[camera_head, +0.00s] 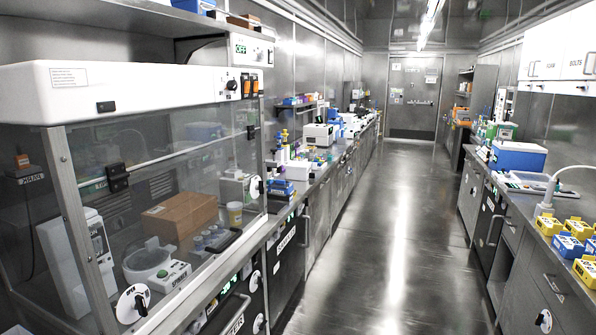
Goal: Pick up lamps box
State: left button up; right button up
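I cannot tell which thing is the lamps box; no label reading "lamps" is legible. Several small yellow and blue boxes stand at the right edge on the right counter (519,199). Among them are a yellow box (549,226), a blue box (568,246) and a yellow box at the front (586,271), partly cut off by the picture edge. Their labels are too small to read. A brown box (180,216) sits behind the glass of the fume hood at left. Neither of my grippers is in view.
A clear steel floor aisle (398,210) runs between the counters to a closed door (414,97). The fume hood (130,90) fills the left. A blue and white cooler (518,156) and a white curved-neck fixture (546,209) stand on the right counter. Drawer handles protrude into the aisle.

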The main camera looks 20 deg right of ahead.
aim_at(296, 170)
jog(key=i+l+z, duration=0.65)
jog(key=i, duration=0.15)
jog(key=i+l+z, duration=0.1)
jog(key=i+z, duration=0.15)
jog(key=i, duration=0.35)
jog(key=i+z, duration=0.25)
jog(key=i, duration=0.35)
jog(key=i+l+u, duration=0.1)
jog(key=i+u, duration=0.2)
jog(key=i, duration=0.25)
jog(key=i+l+u, duration=0.2)
jog(key=i+u, duration=0.15)
jog(key=i, duration=0.2)
jog(key=i+l+u, duration=0.2)
jog(key=u, duration=0.25)
jog(key=i+l+u, duration=0.3)
jog(key=u, duration=0.15)
jog(key=i+l+u, duration=0.2)
jog(key=l+u, duration=0.2)
jog(key=i+l+u, duration=0.15)
jog(key=l+u, duration=0.3)
jog(key=i+l+u, duration=0.1)
jog(key=l+u, duration=0.25)
jog(key=l, duration=0.3)
